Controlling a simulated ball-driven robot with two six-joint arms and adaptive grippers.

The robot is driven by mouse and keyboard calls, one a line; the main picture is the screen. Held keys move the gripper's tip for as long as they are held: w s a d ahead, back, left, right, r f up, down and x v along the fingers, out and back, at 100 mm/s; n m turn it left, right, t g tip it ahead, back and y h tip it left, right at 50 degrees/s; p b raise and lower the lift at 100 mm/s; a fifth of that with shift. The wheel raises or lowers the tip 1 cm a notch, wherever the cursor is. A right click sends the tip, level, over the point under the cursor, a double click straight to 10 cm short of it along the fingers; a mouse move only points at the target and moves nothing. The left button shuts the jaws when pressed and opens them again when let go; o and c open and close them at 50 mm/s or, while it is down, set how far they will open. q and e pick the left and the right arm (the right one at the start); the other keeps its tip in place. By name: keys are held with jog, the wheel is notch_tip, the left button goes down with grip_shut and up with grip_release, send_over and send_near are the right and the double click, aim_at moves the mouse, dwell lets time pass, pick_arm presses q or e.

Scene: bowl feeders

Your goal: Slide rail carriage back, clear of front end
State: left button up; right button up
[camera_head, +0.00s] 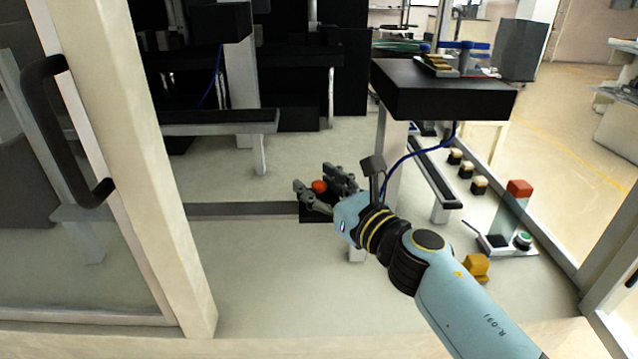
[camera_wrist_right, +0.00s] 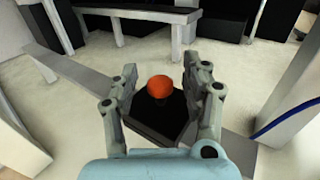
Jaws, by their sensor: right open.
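The rail carriage is a black block (camera_wrist_right: 157,122) with an orange-red knob (camera_wrist_right: 160,87) on top. The knob also shows in the head view (camera_head: 319,186), where the block (camera_head: 306,216) is partly hidden by my right gripper. The carriage sits on a flat grey rail (camera_head: 240,210) along the pale floor of the cell. My right gripper (camera_wrist_right: 158,78) is open, with one finger on each side of the knob. A gap shows between the knob and both fingers in the wrist view. My left gripper is not in view.
A black-topped stand (camera_head: 445,92) with a blue cable rises just right of my right gripper. A white door frame post (camera_head: 150,170) with a black handle (camera_head: 62,130) stands at left. A red-topped post (camera_head: 518,190) and a yellow block (camera_head: 476,266) are at right.

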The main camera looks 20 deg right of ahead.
jog(key=c, duration=0.9)
grip_shut()
jog(key=shift+f, duration=0.1)
